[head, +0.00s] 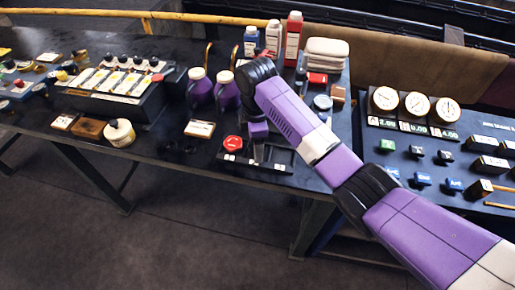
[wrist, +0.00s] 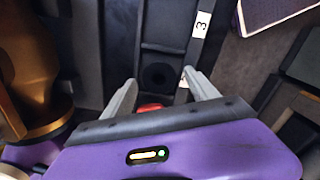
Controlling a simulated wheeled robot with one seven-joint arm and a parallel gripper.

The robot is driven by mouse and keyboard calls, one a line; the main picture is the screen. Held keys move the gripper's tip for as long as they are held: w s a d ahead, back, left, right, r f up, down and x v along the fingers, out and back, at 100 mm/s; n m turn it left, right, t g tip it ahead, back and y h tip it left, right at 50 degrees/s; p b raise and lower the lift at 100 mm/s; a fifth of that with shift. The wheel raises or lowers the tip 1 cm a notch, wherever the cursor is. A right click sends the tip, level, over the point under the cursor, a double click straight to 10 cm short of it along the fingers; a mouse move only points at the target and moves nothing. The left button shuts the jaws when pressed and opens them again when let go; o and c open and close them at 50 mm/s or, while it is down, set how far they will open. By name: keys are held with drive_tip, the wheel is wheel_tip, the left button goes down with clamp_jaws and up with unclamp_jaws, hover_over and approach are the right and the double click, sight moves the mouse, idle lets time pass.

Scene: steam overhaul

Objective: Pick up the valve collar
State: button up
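In the wrist view a black ring with a dark centre, which looks like the valve collar (wrist: 157,76), lies in a compartment of a dark tray. My gripper (wrist: 159,80) is open above it, its two grey fingers apart on either side of the ring in the picture. Nothing is seen between the fingertips except the ring below; I cannot tell how far below. In the head view my gripper (head: 258,153) points down over the dark tray (head: 276,168) at the table's front edge, and my arm hides the ring there.
A red round knob (head: 232,143) sits at the tray's left, close to my gripper. Two purple jugs (head: 199,88) stand behind to the left. Bottles (head: 293,38) and folded cloths (head: 326,53) are at the back. A gauge panel (head: 414,106) stands to the right.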

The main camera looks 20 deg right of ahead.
clamp_jaws()
drive_tip(key=shift+r, duration=0.1)
